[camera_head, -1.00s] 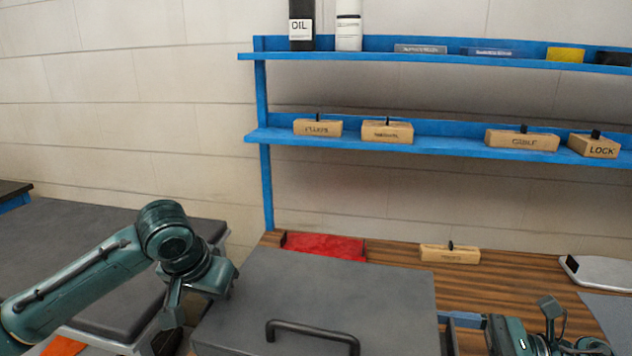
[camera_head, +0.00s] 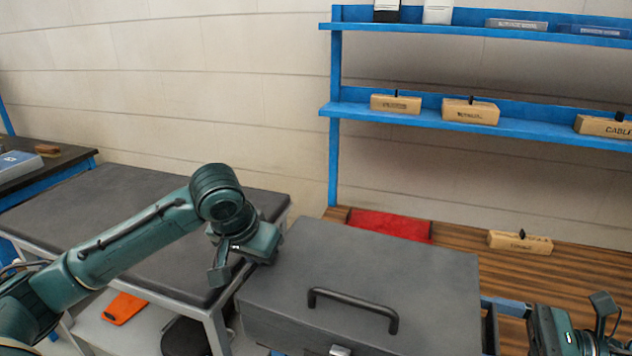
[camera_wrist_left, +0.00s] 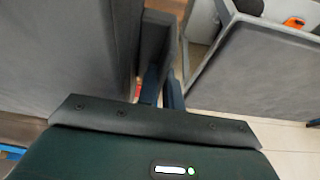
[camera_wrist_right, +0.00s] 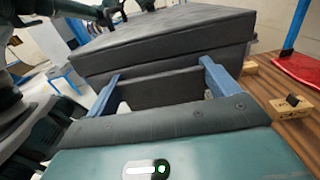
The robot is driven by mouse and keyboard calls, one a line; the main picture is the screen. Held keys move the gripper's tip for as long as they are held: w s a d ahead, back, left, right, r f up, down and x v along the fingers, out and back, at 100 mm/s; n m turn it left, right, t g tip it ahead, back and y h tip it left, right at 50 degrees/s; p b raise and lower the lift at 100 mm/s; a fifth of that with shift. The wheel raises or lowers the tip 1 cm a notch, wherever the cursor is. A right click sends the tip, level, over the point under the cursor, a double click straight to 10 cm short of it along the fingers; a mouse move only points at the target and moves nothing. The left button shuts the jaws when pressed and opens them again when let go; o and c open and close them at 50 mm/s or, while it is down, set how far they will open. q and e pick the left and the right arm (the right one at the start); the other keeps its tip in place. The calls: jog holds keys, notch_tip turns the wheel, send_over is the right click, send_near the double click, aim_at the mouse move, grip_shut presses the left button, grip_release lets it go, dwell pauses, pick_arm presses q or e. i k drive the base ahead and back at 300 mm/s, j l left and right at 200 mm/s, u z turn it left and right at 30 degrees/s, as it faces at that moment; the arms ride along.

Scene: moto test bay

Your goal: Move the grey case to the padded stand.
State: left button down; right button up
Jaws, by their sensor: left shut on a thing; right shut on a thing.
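The grey case (camera_head: 375,262) has a dark handle and a latch on its front. It is at the left end of the wooden bench, with its left side beside the padded stand (camera_head: 120,205). My left gripper (camera_head: 262,242) is shut at the case's left side; the left wrist view shows its fingers (camera_wrist_left: 163,88) on a dark side piece. My right gripper (camera_head: 510,306) is shut on a dark side handle (camera_wrist_right: 160,88) at the case's right. Whether the case touches the bench is hidden. The stand's dark pad is empty.
An orange item (camera_head: 125,307) lies on the stand's lower shelf. Another table (camera_head: 60,160) stands far left.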

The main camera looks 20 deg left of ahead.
aim_at(101, 212)
jog(key=j, duration=0.7)
jog(key=j+z, duration=0.1)
jog(key=j, duration=0.55)
jog(key=k+j, duration=0.1)
jog(key=j, duration=0.6)
jog(key=j+z, duration=0.1)
jog(key=j, duration=0.55)
jog(key=k+j, duration=0.15)
jog(key=j, duration=0.55)
jog(key=k+j, duration=0.1)
jog(key=j, duration=0.55)
jog(key=i+z, duration=0.05)
